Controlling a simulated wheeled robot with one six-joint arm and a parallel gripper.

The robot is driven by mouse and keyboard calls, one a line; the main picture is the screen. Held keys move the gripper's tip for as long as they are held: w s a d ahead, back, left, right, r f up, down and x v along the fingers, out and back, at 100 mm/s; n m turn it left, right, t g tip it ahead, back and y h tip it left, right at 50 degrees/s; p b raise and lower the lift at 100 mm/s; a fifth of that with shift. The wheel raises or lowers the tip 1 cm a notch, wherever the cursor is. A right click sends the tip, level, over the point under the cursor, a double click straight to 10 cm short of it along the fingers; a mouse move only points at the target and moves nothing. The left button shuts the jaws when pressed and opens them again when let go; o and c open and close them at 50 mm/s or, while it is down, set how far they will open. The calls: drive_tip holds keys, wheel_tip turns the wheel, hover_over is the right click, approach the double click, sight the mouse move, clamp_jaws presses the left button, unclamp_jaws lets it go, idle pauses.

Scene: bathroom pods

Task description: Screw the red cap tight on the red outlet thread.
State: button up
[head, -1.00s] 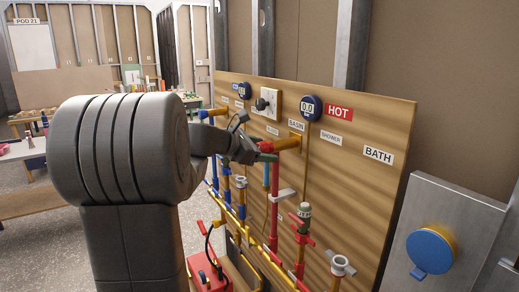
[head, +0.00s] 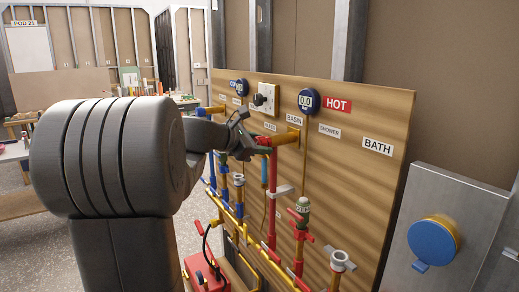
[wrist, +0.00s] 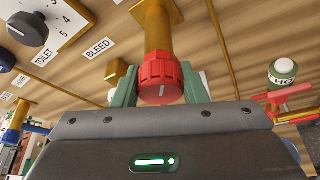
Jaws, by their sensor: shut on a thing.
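The red cap (wrist: 160,78) sits at the end of the brass outlet pipe (wrist: 157,25), in line with it. A short white mark shows on the cap's near face. My gripper (wrist: 160,90) has a green finger on each side of the cap and is shut on it. In the head view my gripper (head: 257,148) is at the end of the brass outlet (head: 287,138) by the BASIN label, with a bit of the red cap (head: 265,139) showing. The red thread is hidden under or behind the cap, so I cannot tell how far the cap is on.
The wooden board (head: 350,190) carries a blue gauge (head: 309,100) and a white dial plate (head: 265,98) near the outlet. A grey panel with a blue cap (head: 432,242) stands at right.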

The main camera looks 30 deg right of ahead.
drive_tip(key=shift+f+m+t+b, duration=0.1)
drive_tip(key=shift+m+t+b, duration=0.4)
drive_tip(key=shift+b, duration=1.15)
drive_tip(key=shift+m+t+b, duration=0.4)
drive_tip(key=shift+m+b, duration=0.4)
drive_tip(key=shift+b, duration=1.2)
drive_tip(key=shift+m+t+h+b, duration=0.3)
drive_tip(key=shift+m+b, duration=0.2)
drive_tip(key=shift+b, duration=1)
drive_tip(key=shift+m+b, duration=0.3)
drive_tip(key=shift+b, duration=0.45)
drive_tip(key=shift+m+t+h+b, duration=0.3)
drive_tip(key=shift+m+t+b, duration=0.5)
drive_tip(key=shift+b, duration=1.9)
drive_tip(key=shift+m+b, duration=0.4)
drive_tip(key=shift+b, duration=0.05)
drive_tip(key=shift+m+b, duration=0.4)
drive_tip(key=shift+b, duration=0.75)
